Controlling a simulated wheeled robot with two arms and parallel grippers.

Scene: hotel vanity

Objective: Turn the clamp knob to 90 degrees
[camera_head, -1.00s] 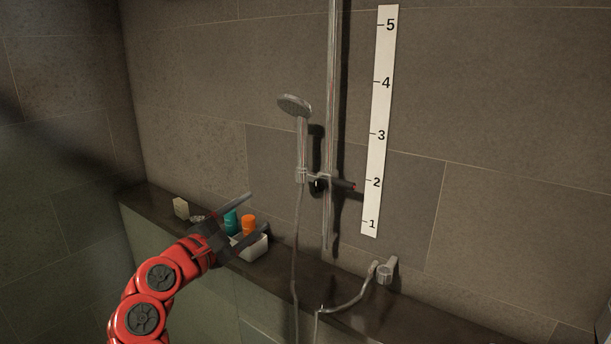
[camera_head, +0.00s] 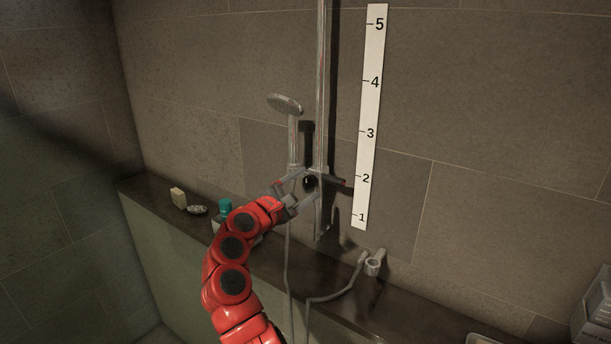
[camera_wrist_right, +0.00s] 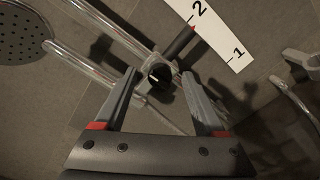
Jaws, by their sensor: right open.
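The clamp knob (camera_head: 309,183) is a small round black knob on the slider clamp of the vertical shower rail (camera_head: 322,80). It also shows in the right wrist view (camera_wrist_right: 160,75), with a short pale mark on its face. My right gripper (camera_head: 308,184) is open in front of the clamp. In the wrist view its two fingers (camera_wrist_right: 158,75) point at the clamp, one on each side of the knob. The knob shows in the gap near the fingertips, and I see no contact. The hand shower (camera_head: 285,103) hangs in its holder left of the rail. My left gripper is not in view.
A white scale strip (camera_head: 368,120) numbered 1 to 5 is on the wall right of the rail. The hose (camera_head: 288,255) hangs below the clamp. A ledge (camera_head: 150,190) carries a teal bottle (camera_head: 225,206) and a soap block (camera_head: 178,197). A wall fitting (camera_head: 373,263) sits lower right.

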